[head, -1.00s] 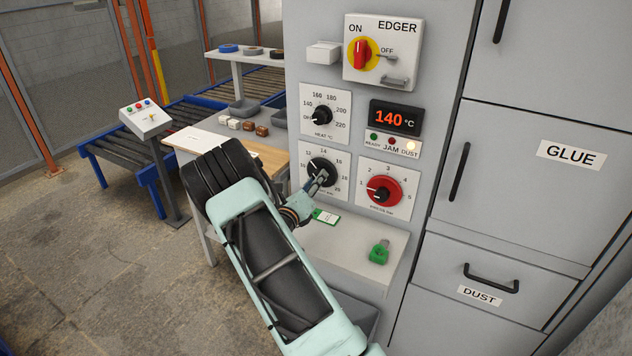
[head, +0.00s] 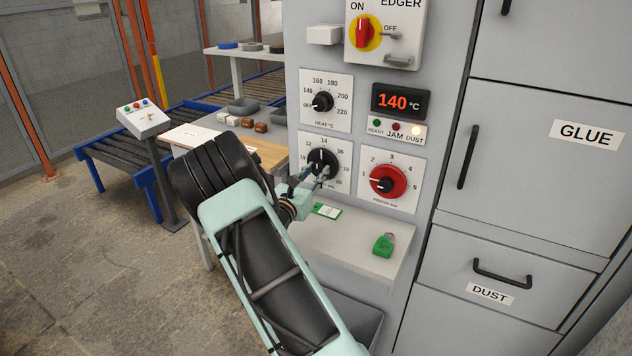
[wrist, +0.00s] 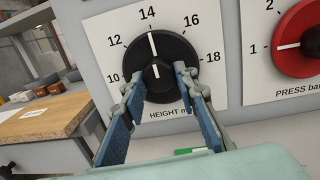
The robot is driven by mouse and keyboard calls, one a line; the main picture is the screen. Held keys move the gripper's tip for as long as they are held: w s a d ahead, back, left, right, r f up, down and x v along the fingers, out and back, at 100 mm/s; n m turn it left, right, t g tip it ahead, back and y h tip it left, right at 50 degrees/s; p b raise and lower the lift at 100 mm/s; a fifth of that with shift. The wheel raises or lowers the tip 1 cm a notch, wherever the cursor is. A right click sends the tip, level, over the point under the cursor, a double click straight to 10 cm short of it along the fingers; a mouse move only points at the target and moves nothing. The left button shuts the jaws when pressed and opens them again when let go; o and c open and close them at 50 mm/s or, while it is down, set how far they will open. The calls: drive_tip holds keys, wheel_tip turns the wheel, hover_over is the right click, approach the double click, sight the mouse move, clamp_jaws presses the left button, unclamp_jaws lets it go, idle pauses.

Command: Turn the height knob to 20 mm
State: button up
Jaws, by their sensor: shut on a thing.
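The height knob (wrist: 155,50) is a black round dial on a white scale plate (wrist: 95,30) marked 10 to 18 in the wrist view, with "HEIGHT" printed below. Its white pointer line stands nearly upright, at about 14. In the head view the height knob (head: 322,158) is on the grey machine front, below the heat knob, and its pointer is up. My gripper (wrist: 157,80) has its two fingers on either side of the knob's grip, shut on it. In the head view my gripper (head: 317,174) partly covers the knob and the lower scale.
The red press knob (head: 388,181) is just right of the height plate. The heat knob (head: 322,102) is above. A ledge (head: 355,243) below carries a green padlock (head: 383,245) and a green-edged tag (head: 327,211). A wooden-topped table (head: 262,152) stands to the left.

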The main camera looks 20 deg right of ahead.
drive_tip(key=m+b, duration=0.4)
drive_tip(key=shift+f, duration=0.3)
drive_tip(key=m+b, duration=0.4)
drive_tip(key=shift+w+a+h+b, duration=0.1)
drive_tip(key=shift+h+b, duration=0.25)
drive_tip(key=shift+h, duration=0.05)
drive_tip(key=m+b, duration=0.5)
drive_tip(key=b, duration=0.2)
drive_tip(key=shift+f+g, duration=0.1)
drive_tip(key=shift+g, duration=0.3)
drive_tip(key=m+b, duration=0.2)
drive_tip(key=b, duration=0.1)
drive_tip(key=shift+w+m+b, duration=0.1)
drive_tip(key=shift+m+b, duration=0.25)
drive_tip(key=shift+m, duration=0.05)
drive_tip(key=m+b, duration=0.1)
drive_tip(key=m, duration=0.2)
drive_tip(key=shift+r+g+h+b, duration=0.3)
drive_tip(key=shift+r+b, duration=0.05)
drive_tip(key=shift+b, duration=0.05)
drive_tip(key=m, duration=0.2)
drive_tip(key=shift+r+m, duration=0.15)
drive_tip(key=shift+m, duration=0.25)
drive_tip(key=m, duration=0.3)
drive_tip(key=shift+r+m+g, duration=0.1)
drive_tip(key=shift+m+g, duration=0.2)
drive_tip(key=shift+g, duration=0.1)
drive_tip(key=shift+m, duration=1.7)
drive_tip(key=shift+a+m, duration=0.1)
drive_tip(key=shift+m, duration=0.2)
